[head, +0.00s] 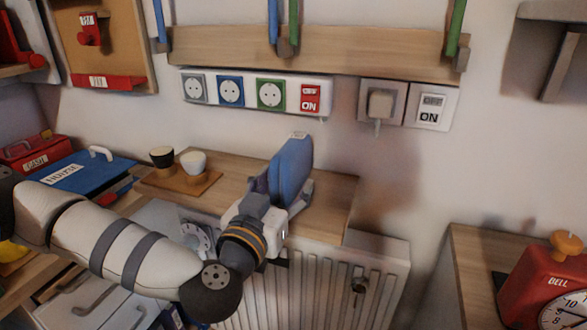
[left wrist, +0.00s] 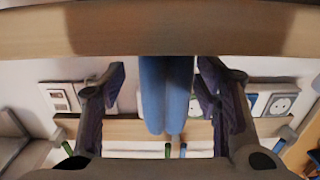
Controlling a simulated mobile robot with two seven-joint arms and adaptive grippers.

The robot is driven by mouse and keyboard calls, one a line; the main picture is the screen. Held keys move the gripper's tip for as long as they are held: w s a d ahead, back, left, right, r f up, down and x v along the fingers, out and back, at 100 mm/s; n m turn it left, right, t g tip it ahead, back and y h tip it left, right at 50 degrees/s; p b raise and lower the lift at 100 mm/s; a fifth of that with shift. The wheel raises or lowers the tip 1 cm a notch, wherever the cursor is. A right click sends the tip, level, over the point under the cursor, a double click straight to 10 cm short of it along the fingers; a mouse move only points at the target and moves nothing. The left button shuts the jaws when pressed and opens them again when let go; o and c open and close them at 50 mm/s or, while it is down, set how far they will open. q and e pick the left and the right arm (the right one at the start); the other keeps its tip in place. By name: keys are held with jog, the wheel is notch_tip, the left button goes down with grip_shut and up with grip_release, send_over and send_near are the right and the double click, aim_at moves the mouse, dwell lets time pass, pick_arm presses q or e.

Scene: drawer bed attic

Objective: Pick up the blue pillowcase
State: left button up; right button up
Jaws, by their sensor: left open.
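The blue pillowcase (head: 292,166) stands upright as a folded slab with a small white label on top, on the wooden shelf above the radiator in the head view. My left gripper (head: 284,188) is at it, with one finger on either side. In the left wrist view the pillowcase (left wrist: 165,92) hangs between the two dark fingers of my left gripper (left wrist: 163,80), which are open with visible gaps on both sides. The lower part of the pillowcase is partly hidden by my gripper in the head view. My right gripper is not in view.
The wooden shelf (head: 335,197) also holds a small board (head: 178,188) with a dark cup and a white cup. A white radiator (head: 325,290) is below. Sockets and switches (head: 250,92) line the wall behind. A red bell clock (head: 545,285) stands at the right.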

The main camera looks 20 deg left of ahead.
pick_arm(q)
jog(key=w, duration=0.5)
jog(key=shift+w+a, duration=0.15)
jog(key=shift+w, duration=0.05)
grip_shut()
